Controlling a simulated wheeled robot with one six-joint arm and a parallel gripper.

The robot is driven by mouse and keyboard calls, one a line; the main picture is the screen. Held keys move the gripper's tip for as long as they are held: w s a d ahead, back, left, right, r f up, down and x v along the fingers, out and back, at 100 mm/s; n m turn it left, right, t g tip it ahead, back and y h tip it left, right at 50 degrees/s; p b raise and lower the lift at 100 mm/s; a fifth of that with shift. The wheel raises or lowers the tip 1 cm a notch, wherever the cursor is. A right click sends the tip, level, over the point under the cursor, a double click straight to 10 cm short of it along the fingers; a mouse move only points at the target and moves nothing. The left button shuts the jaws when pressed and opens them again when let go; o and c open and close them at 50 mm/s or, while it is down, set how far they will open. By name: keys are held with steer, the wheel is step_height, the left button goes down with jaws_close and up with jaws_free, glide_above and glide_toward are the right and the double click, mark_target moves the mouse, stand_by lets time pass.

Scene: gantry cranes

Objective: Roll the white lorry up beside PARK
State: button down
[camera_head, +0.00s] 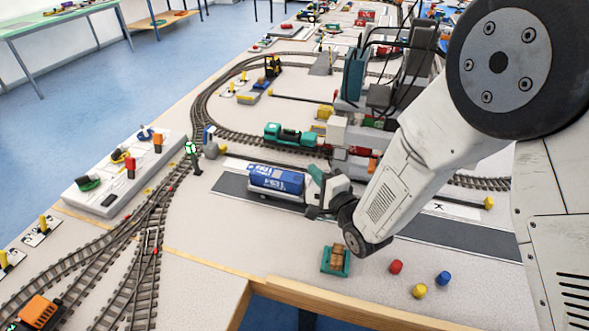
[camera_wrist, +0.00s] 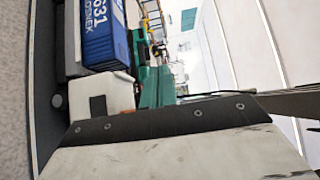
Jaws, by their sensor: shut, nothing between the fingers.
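The white lorry (camera_head: 272,193) stands on the dark grey road strip in the head view, carrying a blue container (camera_head: 277,179) with white lettering. In the wrist view its white cab (camera_wrist: 104,96) with a dark window and the container (camera_wrist: 105,36) are close in front of my gripper. My gripper (camera_head: 318,210) is shut and empty at the lorry's cab end, low over the road. I cannot tell whether it touches the cab. The arm and gripper hide part of the cab end. I cannot read the word PARK; a white marking plate (camera_head: 452,210) lies beside the road at right.
The dark road (camera_head: 440,231) runs on right past my arm. Rail track and a green engine (camera_head: 290,135) lie behind the lorry. A signal post (camera_head: 193,158) stands left. A teal tray with a brown load (camera_head: 335,261) and red, yellow and blue pegs (camera_head: 419,291) stand in front.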

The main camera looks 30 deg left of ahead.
steer(key=w+d, duration=0.2)
steer(key=d, duration=0.6)
steer(key=f, duration=0.5)
steer(key=shift+s+a, duration=0.1)
steer(key=shift+a, duration=0.15)
steer(key=shift+s+a, duration=0.15)
steer(key=shift+a, duration=0.35)
